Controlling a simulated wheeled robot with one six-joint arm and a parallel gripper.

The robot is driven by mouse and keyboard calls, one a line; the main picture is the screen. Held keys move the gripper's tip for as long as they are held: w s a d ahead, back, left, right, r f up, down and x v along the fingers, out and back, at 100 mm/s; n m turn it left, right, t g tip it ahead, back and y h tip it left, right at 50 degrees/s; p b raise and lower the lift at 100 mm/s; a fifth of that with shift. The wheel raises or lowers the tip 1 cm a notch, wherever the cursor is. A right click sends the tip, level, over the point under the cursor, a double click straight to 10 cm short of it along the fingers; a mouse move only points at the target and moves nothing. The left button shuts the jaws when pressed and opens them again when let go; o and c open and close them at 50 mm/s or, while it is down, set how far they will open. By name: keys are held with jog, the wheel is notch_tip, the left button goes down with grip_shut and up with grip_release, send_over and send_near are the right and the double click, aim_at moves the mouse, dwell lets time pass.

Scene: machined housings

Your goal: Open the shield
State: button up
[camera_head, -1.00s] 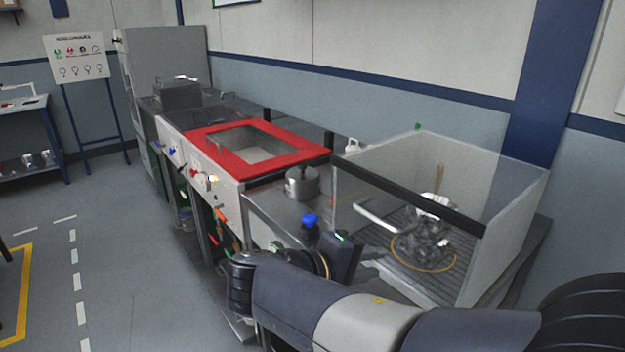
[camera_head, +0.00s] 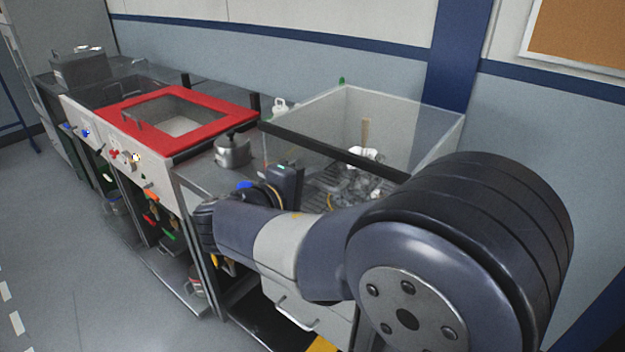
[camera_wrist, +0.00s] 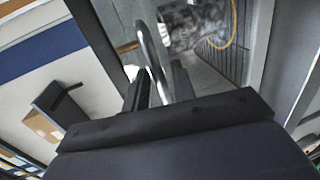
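The shield is a clear box-shaped cover with a black bar (camera_head: 335,152) along its front top edge, in the head view right of centre. It stands closed over a slatted bay with a grey metal part (camera_head: 345,180) inside. The shield's handle is hidden behind my arm in the head view. In the wrist view a curved metal handle (camera_wrist: 148,48) runs down between the two fingers of my gripper (camera_wrist: 159,78). The fingers are apart with a gap around the bar; I cannot tell whether either touches it. My gripper's fingertips are hidden in the head view.
A red-framed lid (camera_head: 222,112) covers the station to the left. A grey pot-like part (camera_head: 232,152) stands on the bench between it and the shield. A drawer front (camera_head: 300,312) is below the shield. The floor (camera_head: 90,260) at left is clear.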

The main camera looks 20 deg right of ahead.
jog(key=shift+w+d, duration=0.2)
jog(key=shift+d, duration=0.05)
jog(key=shift+c, duration=0.4)
grip_shut()
